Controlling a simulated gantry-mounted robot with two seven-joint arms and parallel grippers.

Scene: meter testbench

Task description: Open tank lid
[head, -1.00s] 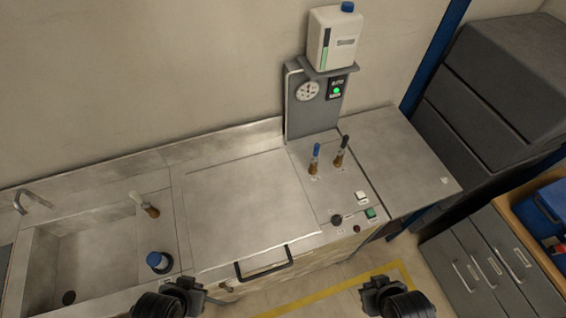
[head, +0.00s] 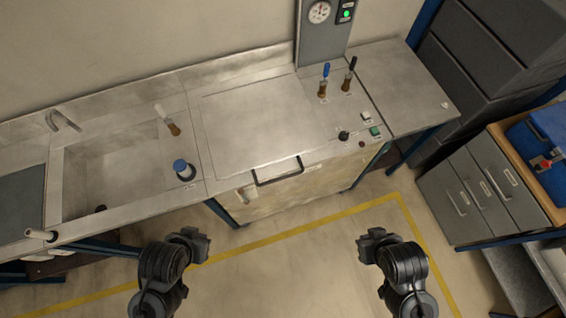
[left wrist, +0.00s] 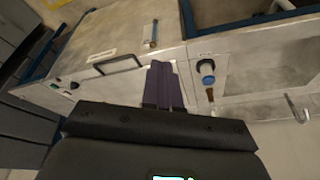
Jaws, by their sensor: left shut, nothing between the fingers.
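The tank lid (head: 255,125) is a flat metal panel set in the bench top, lying closed. Its black bar handle (head: 278,176) is at the front edge; the handle also shows in the left wrist view (left wrist: 118,66). My left gripper (head: 203,245) is in front of the bench, left of and apart from the handle. In the left wrist view its fingers (left wrist: 163,86) are together with nothing between them. My right gripper (head: 366,242) is in front of the bench, right of the handle and touching nothing; its fingers are too small to read.
Grey drawers (head: 470,190) stand at the right. The floor before the bench is clear.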

